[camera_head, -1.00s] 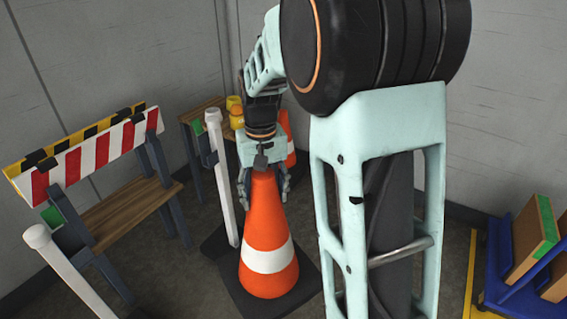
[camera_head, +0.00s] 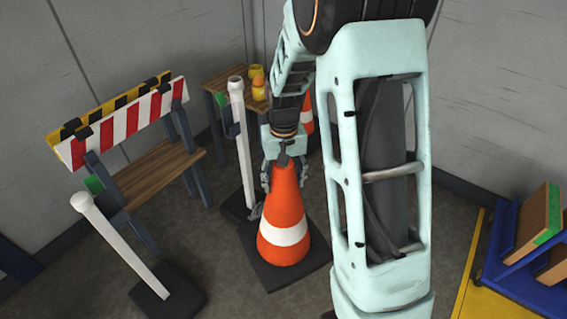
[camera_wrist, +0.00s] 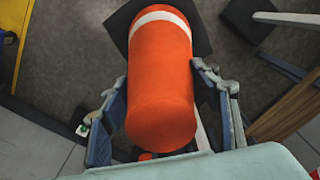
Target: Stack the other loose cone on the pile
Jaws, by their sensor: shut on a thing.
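An orange cone (camera_head: 284,208) with a white band and a dark square base stands upright near the middle of the head view. My gripper (camera_head: 281,172) is shut on its upper part from above. In the wrist view the cone (camera_wrist: 160,85) fills the middle between my two fingers (camera_wrist: 158,108). I cannot tell whether its base touches the floor. Another orange cone (camera_head: 307,114) shows behind my arm, mostly hidden. I cannot tell whether it is single or stacked.
A white post (camera_head: 243,140) stands just left of the cone, and another (camera_head: 119,240) stands nearer left. A striped barrier (camera_head: 130,125) and wooden bench (camera_head: 158,172) are at left. A small table (camera_head: 222,84) with yellow items is behind. A blue cart (camera_head: 520,275) is at right.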

